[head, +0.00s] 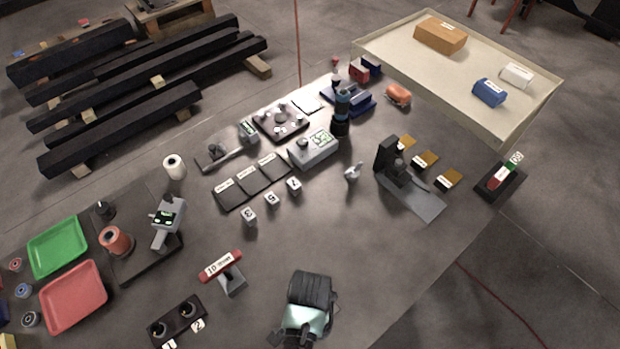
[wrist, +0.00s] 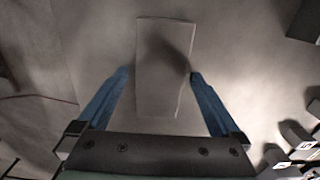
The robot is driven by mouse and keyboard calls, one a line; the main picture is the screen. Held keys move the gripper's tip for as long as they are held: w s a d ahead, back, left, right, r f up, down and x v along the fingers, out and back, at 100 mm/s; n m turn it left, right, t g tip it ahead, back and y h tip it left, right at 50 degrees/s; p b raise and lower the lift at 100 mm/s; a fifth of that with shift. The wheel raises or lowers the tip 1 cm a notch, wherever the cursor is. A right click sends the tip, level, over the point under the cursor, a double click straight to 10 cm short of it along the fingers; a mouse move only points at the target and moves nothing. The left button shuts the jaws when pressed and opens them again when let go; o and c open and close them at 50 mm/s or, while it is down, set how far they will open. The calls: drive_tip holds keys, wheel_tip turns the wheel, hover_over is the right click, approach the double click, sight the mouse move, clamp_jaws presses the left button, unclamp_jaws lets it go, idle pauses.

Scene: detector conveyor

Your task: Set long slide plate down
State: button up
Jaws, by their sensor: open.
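The long slide plate (wrist: 152,85), a pale grey rectangle, lies flat below my gripper in the wrist view. A dark shadow covers part of its upper right. My gripper (wrist: 159,75) is open, with one blue finger on either side of the plate. A gap shows at the left finger; the right fingertip is close to the plate's right edge, and I cannot tell whether it touches. In the head view my gripper (head: 308,298) is low over the table's near part. I cannot make out the plate there; the hand hides the spot beneath it.
A red-topped label stand (head: 221,265) and a black two-hole holder (head: 177,320) stand left of my gripper. Numbered white cubes (head: 271,199) lie farther back. A black bracket with a grey base (head: 415,201) stands toward the back right. The table right of my gripper is clear.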

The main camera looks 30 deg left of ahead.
wheel_tip(320, 180, up, 12)
drive_tip(key=w+r+n+t+y, duration=0.1)
drive_tip(key=w+r+t+y, duration=0.1)
drive_tip(key=w+r+t, duration=1)
drive_tip(key=w+d+r+n+t, duration=0.1)
drive_tip(key=w+r, duration=0.4)
drive_tip(key=r, duration=0.4)
drive_tip(key=w+d+r+t, duration=0.1)
drive_tip(key=w+r, duration=0.5)
drive_tip(key=r, duration=0.4)
drive_tip(key=s+d+r+t, duration=0.1)
drive_tip(key=d+r+t, duration=0.15)
drive_tip(key=r, duration=0.55)
drive_tip(key=d+r+t, duration=0.1)
drive_tip(key=r+t, duration=0.2)
drive_tip(key=r, duration=0.6)
drive_tip(key=s+d+r+n+t+h, duration=0.1)
drive_tip(key=s+r+t, duration=0.3)
drive_tip(key=r, duration=0.5)
drive_tip(key=s+d+r+t+h, duration=0.1)
drive_tip(key=s+d+r+t, duration=0.2)
drive_tip(key=s+r, duration=0.4)
drive_tip(key=shift+d+r+n+t+b, duration=0.15)
drive_tip(key=shift+r+n+t+b, duration=0.3)
drive_tip(key=shift+r, duration=0.4)
